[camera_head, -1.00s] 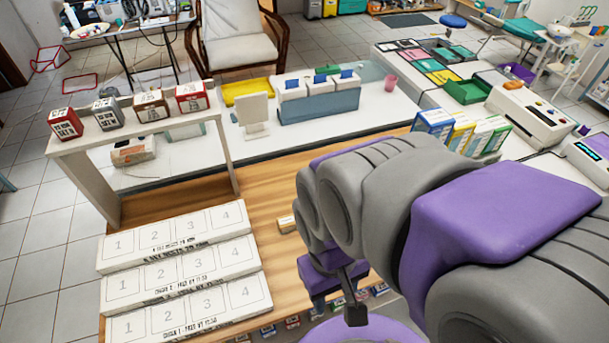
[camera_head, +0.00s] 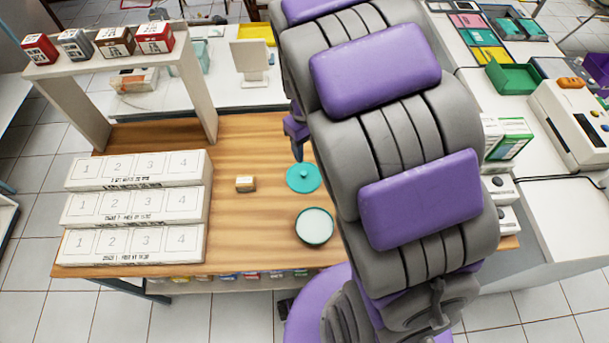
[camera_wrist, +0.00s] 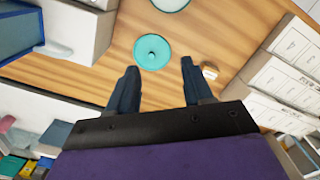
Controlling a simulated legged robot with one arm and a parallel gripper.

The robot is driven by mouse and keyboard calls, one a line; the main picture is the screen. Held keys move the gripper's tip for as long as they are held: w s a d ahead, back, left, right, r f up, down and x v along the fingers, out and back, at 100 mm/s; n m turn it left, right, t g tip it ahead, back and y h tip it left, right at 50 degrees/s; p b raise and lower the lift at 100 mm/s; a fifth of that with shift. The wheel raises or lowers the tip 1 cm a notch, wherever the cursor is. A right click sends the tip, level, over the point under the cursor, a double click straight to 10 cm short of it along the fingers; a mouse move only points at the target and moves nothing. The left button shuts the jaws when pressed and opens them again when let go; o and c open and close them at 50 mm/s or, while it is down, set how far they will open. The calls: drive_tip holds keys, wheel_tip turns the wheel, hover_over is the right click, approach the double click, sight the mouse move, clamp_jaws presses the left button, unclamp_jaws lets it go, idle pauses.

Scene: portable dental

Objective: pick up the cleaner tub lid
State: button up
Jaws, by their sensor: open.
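The cleaner tub lid (camera_head: 304,178) is a teal disc with a small knob, lying flat on the wooden table. It also shows in the wrist view (camera_wrist: 152,52), beyond my fingertips and roughly between their lines. The round tub (camera_head: 314,226), with a pale top surface and dark teal rim, stands on the table apart from the lid; part of it shows at the top of the wrist view (camera_wrist: 170,4). My gripper (camera_wrist: 159,72) is open and empty, its two dark blue fingers spread. In the head view my arm hides most of the gripper.
A small tan block (camera_head: 245,184) sits left of the lid. White trays numbered 1 to 4 (camera_head: 137,206) stand on the table's left. A white shelf (camera_head: 196,90) with several small boxes stands behind. Bare wood (camera_head: 265,215) surrounds the lid.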

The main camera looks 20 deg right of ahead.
drive_tip(key=w+f+n, duration=0.1)
drive_tip(key=w+f, duration=0.4)
drive_tip(key=w, duration=0.1)
drive_tip(key=n+b, duration=0.1)
drive_tip(key=b, duration=0.2)
hover_over(305, 172)
drive_tip(key=shift+t, duration=0.3)
drive_tip(key=f, duration=0.9)
drive_tip(key=d+f, duration=0.1)
drive_tip(key=f, duration=0.4)
drive_tip(key=shift+s+f, duration=0.2)
drive_tip(key=shift+s, duration=0.05)
drive_tip(key=f, duration=0.1)
drive_tip(key=a+f, duration=0.1)
drive_tip(key=f, duration=0.1)
drive_tip(key=a+f+b, duration=0.1)
drive_tip(key=shift+w+a+f, duration=0.15)
drive_tip(key=shift+a+f, duration=0.05)
drive_tip(key=shift+f, duration=0.15)
drive_tip(key=shift+d+f, duration=0.1)
drive_tip(key=shift+f, duration=0.15)
drive_tip(key=shift+d, duration=0.75)
drive_tip(key=shift+c, duration=0.4)
drive_tip(key=c, duration=0.3)
drive_tip(key=shift+a, duration=0.5)
drive_tip(key=c, duration=0.3)
drive_tip(key=shift+a, duration=0.2)
clamp_jaws()
drive_tip(key=shift+d, duration=0.55)
